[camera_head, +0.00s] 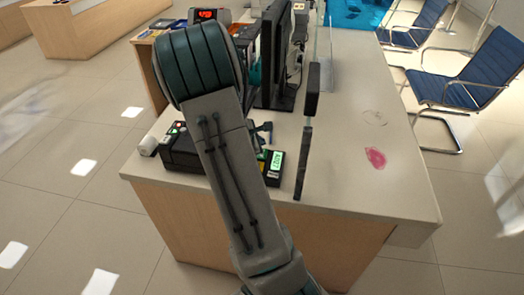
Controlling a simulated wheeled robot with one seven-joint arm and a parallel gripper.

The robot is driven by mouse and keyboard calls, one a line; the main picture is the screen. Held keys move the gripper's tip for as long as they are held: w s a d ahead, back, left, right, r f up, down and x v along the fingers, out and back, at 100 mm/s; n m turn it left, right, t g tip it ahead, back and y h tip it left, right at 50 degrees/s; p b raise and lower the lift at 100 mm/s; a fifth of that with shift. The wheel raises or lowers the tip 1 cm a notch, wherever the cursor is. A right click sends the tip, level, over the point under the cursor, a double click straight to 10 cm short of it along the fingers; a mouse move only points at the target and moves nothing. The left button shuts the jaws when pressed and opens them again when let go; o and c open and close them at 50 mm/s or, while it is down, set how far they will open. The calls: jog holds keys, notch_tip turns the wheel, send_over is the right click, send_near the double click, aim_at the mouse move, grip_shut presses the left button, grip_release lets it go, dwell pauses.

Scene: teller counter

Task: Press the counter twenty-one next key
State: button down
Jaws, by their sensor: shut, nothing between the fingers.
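A small black key box (268,181) lies on the teller counter, just right of my arm's grey link. A bright green key (277,161) with dark lettering, seemingly NEXT turned sideways, is on its right side. My arm crosses in front of the box's left side and hides part of it. The number twenty-one is not readable on it from here. My gripper is hidden behind my own arm, so I cannot see its fingertips or whether they touch the key.
A black device (180,157) with small lights sits left of my arm. A dark monitor (272,52) stands behind. A clear screen with a dark upright post (304,150) stands right of the key box. The counter's right side (350,180) is mostly bare. Blue chairs (470,75) stand beyond.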

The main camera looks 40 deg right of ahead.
jog(key=shift+r+p, duration=0.75)
jog(key=shift+r, duration=0.7)
jog(key=shift+a+r, duration=0.15)
jog(key=s+a+r+m+y, duration=0.4)
jog(key=s+a, duration=0.5)
jog(key=a, duration=0.5)
jog(key=s+a+r+m+y, duration=0.4)
jog(key=s+a+r+m, duration=0.4)
jog(key=a, duration=0.6)
jog(key=shift+s+a+r+y, duration=0.25)
jog(key=shift+s+r+y, duration=0.15)
jog(key=shift+s+r, duration=0.65)
jog(key=shift+f, duration=0.1)
